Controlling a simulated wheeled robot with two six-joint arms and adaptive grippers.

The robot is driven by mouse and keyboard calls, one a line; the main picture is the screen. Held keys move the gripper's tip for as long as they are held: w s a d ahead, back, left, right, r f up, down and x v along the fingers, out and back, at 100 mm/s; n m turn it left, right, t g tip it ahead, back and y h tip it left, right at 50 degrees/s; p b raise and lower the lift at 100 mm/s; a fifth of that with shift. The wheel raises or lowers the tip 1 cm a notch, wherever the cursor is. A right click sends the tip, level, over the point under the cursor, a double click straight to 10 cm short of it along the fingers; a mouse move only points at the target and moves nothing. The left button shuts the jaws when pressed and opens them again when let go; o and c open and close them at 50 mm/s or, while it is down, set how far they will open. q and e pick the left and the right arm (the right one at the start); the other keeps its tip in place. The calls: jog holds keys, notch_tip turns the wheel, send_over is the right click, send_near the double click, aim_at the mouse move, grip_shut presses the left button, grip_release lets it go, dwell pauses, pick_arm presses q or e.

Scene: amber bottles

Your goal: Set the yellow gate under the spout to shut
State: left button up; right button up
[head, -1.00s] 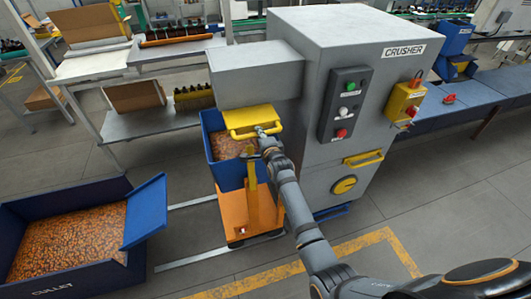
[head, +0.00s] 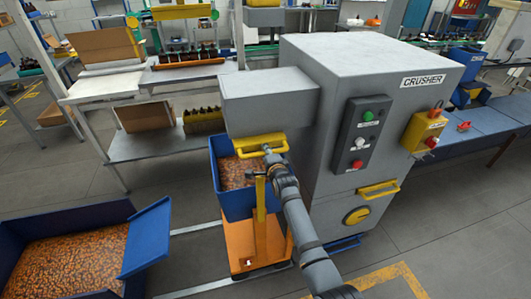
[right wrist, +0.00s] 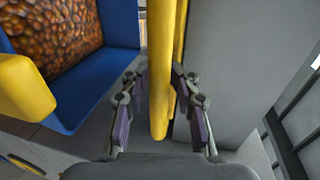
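The crusher (head: 345,65) is a grey machine with a box-shaped spout (head: 268,100) on its left side. The yellow gate (head: 250,143) shows under the spout's lower edge, with its bar handle facing me. My right gripper (head: 268,153) is at the right part of that handle. In the right wrist view my right gripper (right wrist: 160,85) has its fingers on both sides of the yellow handle bar (right wrist: 160,80). The fingers look apart, with a small gap on the left side. My left gripper is not in view.
A blue bin (head: 229,200) of amber pieces stands below the spout on an orange trolley (head: 238,240) with a yellow post (head: 261,200). A blue cullet container (head: 150,235) is at the lower left. A control panel (head: 357,135) is on the crusher. Floor at right is clear.

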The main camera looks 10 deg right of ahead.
jog(key=shift+o, duration=0.5)
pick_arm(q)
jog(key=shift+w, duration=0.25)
pick_arm(e)
jog(key=v, duration=1.2)
